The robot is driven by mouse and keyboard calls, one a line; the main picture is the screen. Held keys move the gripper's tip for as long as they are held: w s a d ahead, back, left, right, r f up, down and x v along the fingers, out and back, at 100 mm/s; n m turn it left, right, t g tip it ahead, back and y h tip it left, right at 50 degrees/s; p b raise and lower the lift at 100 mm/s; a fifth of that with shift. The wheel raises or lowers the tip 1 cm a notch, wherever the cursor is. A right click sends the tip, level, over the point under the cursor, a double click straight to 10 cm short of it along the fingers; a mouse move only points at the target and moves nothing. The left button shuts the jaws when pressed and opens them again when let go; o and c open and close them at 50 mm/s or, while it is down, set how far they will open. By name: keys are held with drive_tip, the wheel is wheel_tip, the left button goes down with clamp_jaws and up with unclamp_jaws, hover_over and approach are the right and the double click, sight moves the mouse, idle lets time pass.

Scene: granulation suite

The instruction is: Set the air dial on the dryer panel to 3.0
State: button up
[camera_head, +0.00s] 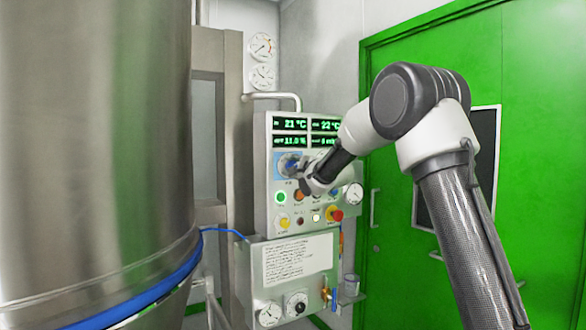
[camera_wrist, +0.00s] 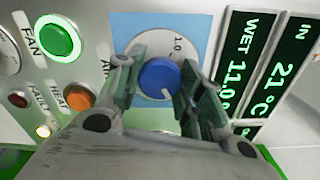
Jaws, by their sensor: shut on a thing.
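The air dial (camera_wrist: 159,77) is a round blue knob with a white mark near its lower edge in the wrist view. It sits on a white scale disc on a light blue plate (camera_wrist: 122,30). One scale figure, 1.0, is readable; the other figures are hidden, so I cannot tell the exact setting. My gripper (camera_wrist: 160,82) has one finger on each side of the knob and is shut on it. In the head view, my gripper (camera_head: 300,172) is at the upper left of the dryer panel (camera_head: 262,190), largely covering the dial.
A lit green FAN button (camera_wrist: 58,39), an orange HEAT button (camera_wrist: 80,96) and green readouts (camera_wrist: 240,60) lie close around the dial. A red emergency knob (camera_head: 336,214) and gauge (camera_head: 353,194) are lower right. A large steel vessel (camera_head: 95,150) stands left, a green door (camera_head: 540,120) right.

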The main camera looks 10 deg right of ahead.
drive_tip(key=shift+f, duration=0.1)
drive_tip(key=o, duration=1)
drive_tip(key=v, duration=1.2)
